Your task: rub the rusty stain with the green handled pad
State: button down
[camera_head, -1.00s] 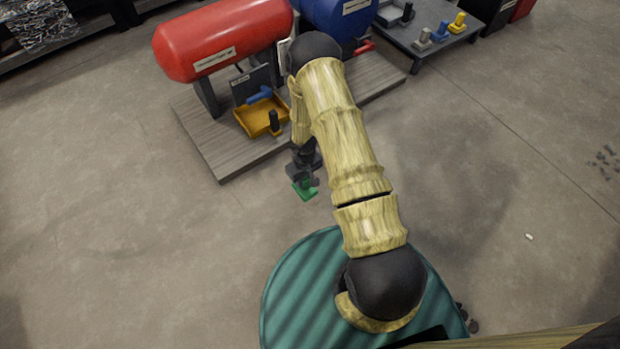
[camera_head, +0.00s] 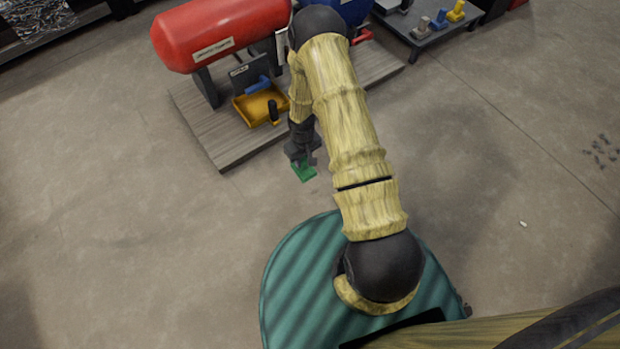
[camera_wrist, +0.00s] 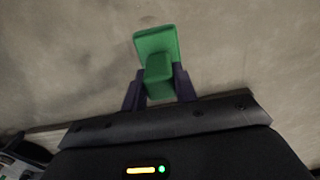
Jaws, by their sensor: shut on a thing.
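The green handled pad (camera_head: 304,172) hangs below my gripper (camera_head: 302,158) in the head view, just off the near edge of the wooden platform. In the wrist view the green pad (camera_wrist: 157,42) is clasped by its block-shaped handle between the two dark fingers of my gripper (camera_wrist: 160,84). The fingers are shut on the handle, and only bare floor shows behind the pad. I cannot make out a rusty stain in either view; my arm hides part of the platform and tanks.
A red tank (camera_head: 215,32) and a blue tank (camera_head: 338,12) stand on the wooden platform (camera_head: 210,140). A yellow tray (camera_head: 252,106) holds a dark-handled piece (camera_head: 273,110); a blue-handled piece (camera_head: 258,84) is behind. A grey table (camera_head: 425,45) stands at top right. Floor left is clear.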

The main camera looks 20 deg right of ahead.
notch_tip(320, 180, up, 32)
jog(key=w+m+p, duration=0.1)
jog(key=m+p, duration=0.2)
jog(key=p, duration=0.8)
jog(key=shift+w+a+f, duration=0.15)
jog(key=shift+w+f, duration=0.05)
jog(key=shift+w, duration=0.1)
jog(key=shift+w, duration=0.1)
